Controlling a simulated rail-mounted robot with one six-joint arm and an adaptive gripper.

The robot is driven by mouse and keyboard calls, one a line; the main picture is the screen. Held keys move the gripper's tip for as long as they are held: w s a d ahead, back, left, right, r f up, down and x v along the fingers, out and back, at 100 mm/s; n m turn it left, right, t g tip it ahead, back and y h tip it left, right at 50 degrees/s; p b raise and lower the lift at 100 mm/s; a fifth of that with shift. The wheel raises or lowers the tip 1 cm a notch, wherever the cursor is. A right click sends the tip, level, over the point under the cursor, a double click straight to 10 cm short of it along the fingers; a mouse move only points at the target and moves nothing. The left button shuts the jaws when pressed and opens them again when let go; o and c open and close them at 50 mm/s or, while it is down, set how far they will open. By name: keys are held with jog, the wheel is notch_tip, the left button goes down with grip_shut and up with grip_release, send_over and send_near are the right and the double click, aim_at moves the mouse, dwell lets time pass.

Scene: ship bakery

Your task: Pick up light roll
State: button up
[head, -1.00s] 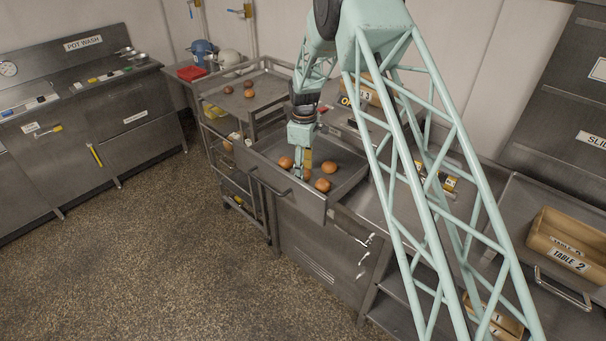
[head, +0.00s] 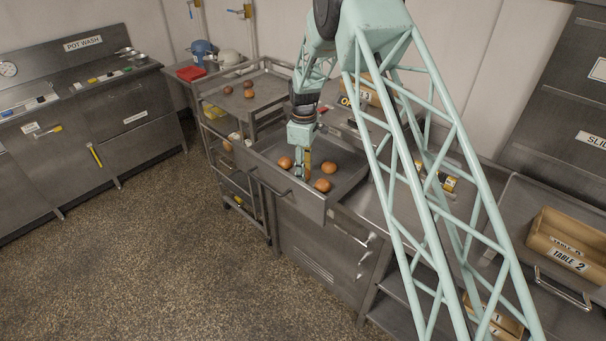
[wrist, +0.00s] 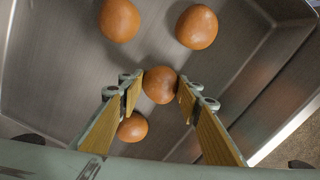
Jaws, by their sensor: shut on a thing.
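My gripper (wrist: 159,86) is down in an open steel tray (head: 262,171) in the head view. Its two yellow-padded fingers are shut on a round, light orange-brown roll (wrist: 160,85), with one fingertip on each side. In the head view the gripper (head: 303,177) largely hides this roll. Three similar rolls lie around it: two beyond the fingers in the wrist view, one at the left (wrist: 119,20) and one at the right (wrist: 196,27), and one near the left finger (wrist: 132,127). I cannot tell whether the held roll touches the tray floor.
The tray's raised walls stand close around the gripper. A rack (head: 222,97) at the left carries several darker rolls (head: 249,93) on top. Wooden boxes labelled TABLE (head: 545,245) are at the right. Open floor (head: 150,250) lies in front.

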aim_at(307, 171)
jog(key=shift+r, duration=0.15)
jog(key=shift+r+b, duration=0.5)
jog(key=shift+r, duration=4.35)
jog(key=shift+d, duration=0.1)
jog(key=s+d+m+b, duration=0.3)
jog(key=d+m, duration=0.3)
jog(key=d, duration=0.2)
jog(key=s+d+r+m+b, duration=0.1)
jog(key=s+d+m+b, duration=0.3)
jog(key=d, duration=0.5)
jog(key=s+d+r+m+b, duration=0.1)
jog(key=s+d+m+b, duration=0.2)
jog(key=d+m+b, duration=0.2)
jog(key=shift+s+d+m+b, duration=0.3)
jog(key=shift+s+d+m, duration=0.05)
jog(key=shift+d+m, duration=1.45)
jog(key=shift+d, duration=0.1)
